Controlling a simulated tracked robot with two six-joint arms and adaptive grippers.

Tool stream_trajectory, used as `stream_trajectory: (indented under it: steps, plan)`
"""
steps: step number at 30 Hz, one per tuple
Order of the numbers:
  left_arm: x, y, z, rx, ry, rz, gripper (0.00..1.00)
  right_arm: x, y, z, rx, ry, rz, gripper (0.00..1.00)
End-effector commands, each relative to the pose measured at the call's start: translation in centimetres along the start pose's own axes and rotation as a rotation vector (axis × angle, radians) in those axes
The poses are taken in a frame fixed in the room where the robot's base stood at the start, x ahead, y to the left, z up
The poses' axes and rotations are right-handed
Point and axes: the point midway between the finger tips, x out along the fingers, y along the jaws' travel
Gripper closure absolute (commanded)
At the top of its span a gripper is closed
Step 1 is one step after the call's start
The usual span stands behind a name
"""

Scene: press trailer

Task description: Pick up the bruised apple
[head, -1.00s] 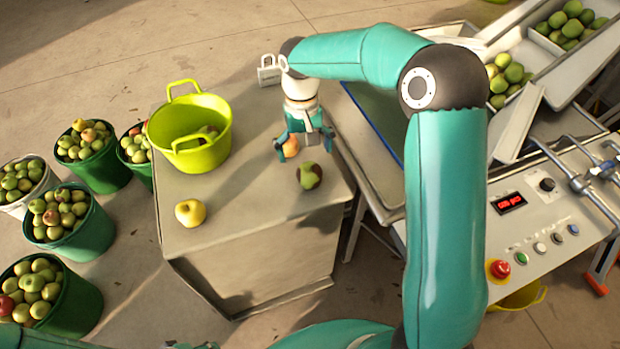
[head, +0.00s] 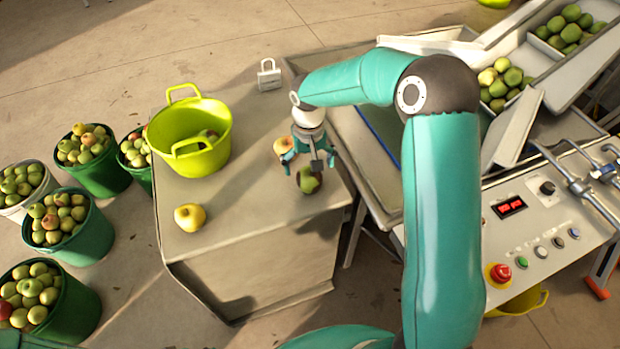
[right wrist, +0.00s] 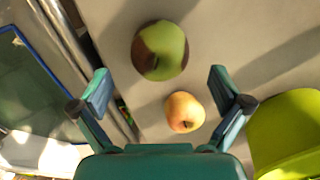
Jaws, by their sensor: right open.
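The bruised apple (head: 309,182) is green with a large brown patch and lies on the grey table top. It also shows in the right wrist view (right wrist: 160,50), beyond the fingertips and between their lines. My right gripper (head: 310,165) points down, open and empty, just above and behind the bruised apple in the head view. Its fingers stand wide apart in the right wrist view (right wrist: 160,86). It partly covers the top of the apple in the head view. My left gripper is not in view.
A yellow-orange apple (head: 283,146) lies close by, between the fingers in the right wrist view (right wrist: 184,112). A yellow apple (head: 190,217) lies near the table's left edge. A lime basket (head: 190,135) and a padlock (head: 269,75) stand behind. A metal trough (head: 345,130) borders the right side.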

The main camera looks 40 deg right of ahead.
Motion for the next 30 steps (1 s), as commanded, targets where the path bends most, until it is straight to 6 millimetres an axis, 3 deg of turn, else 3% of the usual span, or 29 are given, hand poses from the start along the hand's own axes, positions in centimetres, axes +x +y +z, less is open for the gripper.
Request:
stream_trajectory:
  steps: [10, 19, 30]
  plan:
    - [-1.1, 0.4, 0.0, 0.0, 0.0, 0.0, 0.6, 4.3, 0.0, 0.7, -0.001, -0.004, 0.0, 0.0]
    - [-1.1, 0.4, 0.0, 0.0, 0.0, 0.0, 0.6, 4.9, 0.0, 0.6, -0.002, -0.001, -0.001, 0.0]
    - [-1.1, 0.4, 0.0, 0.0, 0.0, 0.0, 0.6, 4.8, -0.1, 0.6, -0.002, -0.001, -0.001, 0.62]
